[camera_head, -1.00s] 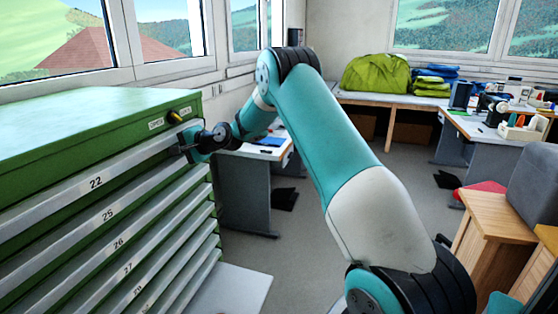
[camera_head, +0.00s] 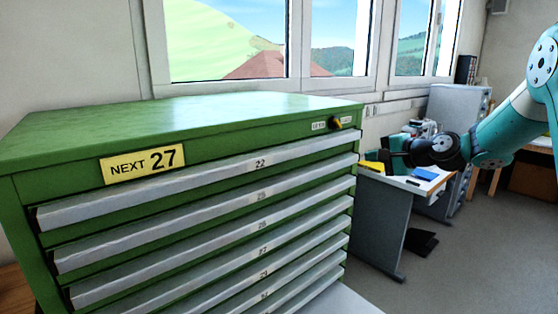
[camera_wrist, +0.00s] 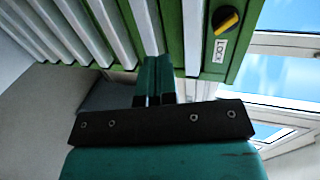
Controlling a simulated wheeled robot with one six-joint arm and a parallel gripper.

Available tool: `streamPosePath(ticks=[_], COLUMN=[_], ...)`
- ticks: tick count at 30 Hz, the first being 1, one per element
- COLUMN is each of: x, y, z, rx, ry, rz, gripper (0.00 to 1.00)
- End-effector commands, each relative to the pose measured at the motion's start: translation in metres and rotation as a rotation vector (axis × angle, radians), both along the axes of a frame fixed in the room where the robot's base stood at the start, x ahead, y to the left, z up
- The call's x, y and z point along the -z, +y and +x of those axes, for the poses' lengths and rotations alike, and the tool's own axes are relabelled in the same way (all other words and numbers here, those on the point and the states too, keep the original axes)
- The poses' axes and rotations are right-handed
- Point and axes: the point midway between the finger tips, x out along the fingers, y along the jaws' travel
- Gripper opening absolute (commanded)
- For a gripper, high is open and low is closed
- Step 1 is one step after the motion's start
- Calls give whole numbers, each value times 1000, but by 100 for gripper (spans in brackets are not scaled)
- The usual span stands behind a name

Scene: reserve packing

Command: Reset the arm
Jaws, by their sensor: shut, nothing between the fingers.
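My gripper (camera_head: 388,157) is at the right of the head view, in front of the desk and to the right of the green drawer cabinet. My arm reaches to it from the right edge. In the wrist view the fingers of my gripper (camera_wrist: 154,80) are together with nothing between them. They point toward the green cabinet (camera_head: 25,130), whose drawer fronts and lock knob (camera_wrist: 227,20) show beyond them. Whether the fingertips touch the cabinet cannot be told.
The cabinet carries a yellow sign (camera_head: 143,164) reading "NEXT 27" and several numbered drawers, which look closed. A desk (camera_head: 385,235) with a blue item (camera_head: 426,174) stands behind my gripper. Windows line the back wall. Open floor (camera_head: 450,275) lies at the lower right.

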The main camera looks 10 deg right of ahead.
Motion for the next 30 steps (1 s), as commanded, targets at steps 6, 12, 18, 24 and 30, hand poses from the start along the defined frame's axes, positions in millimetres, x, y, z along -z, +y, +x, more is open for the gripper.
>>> streamPosePath(ticks=[6,12,18,24,30], x=[-7,-6,8,26,31], y=[64,189,259,265,261], z=[-20,-111,-247,-348,-376], rx=[-153,-556,-1017,-1355,-1456], ry=[34,91,97,78,71], rz=[-139,-483,-819,-1024,-1079], gripper=[0,0,0,0,0])
